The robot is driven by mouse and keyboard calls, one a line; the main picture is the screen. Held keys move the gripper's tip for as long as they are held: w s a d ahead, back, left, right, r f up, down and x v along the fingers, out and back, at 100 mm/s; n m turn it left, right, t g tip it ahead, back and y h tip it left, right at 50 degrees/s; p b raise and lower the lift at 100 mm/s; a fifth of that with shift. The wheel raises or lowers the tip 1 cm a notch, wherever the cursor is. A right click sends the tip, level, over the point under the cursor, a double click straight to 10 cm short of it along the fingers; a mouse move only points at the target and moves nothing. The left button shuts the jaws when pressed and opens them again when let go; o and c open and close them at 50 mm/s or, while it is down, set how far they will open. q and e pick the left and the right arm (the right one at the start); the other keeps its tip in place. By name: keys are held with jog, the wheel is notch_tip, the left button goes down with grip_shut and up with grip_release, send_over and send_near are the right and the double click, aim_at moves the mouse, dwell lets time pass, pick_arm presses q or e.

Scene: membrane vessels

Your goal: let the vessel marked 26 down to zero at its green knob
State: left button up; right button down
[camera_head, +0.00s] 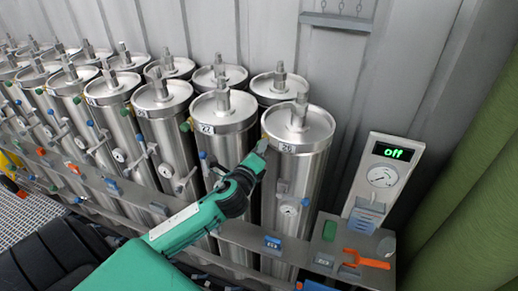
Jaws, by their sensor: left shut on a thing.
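The vessel whose small label looks like 26 (310,165) is the steel cylinder at the right end of the front row, upright with a metal fitting on top. A small dial gauge (288,210) sits on its front, too small to read. Its green knob (265,136) shows only as a sliver at the upper left of the vessel. My left gripper (261,150), at the end of a green arm from the lower left, is shut on this knob and hides most of it. My right gripper is not in view.
The vessel marked 22 (222,130) stands just left, with several similar vessels beyond. A grey rail (245,236) with blue tags runs in front. At right, a panel (361,190) has a display reading "off" and a dial, above a box with an orange lever (365,260).

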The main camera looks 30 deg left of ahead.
pick_arm(q)
jog(key=shift+f, duration=0.1)
dwell(0.4)
jog(key=o, duration=1)
jog(key=b+v, duration=0.4)
jog(key=v, duration=1)
jog(key=shift+b, duration=0.35)
jog(key=shift+w+a, duration=0.1)
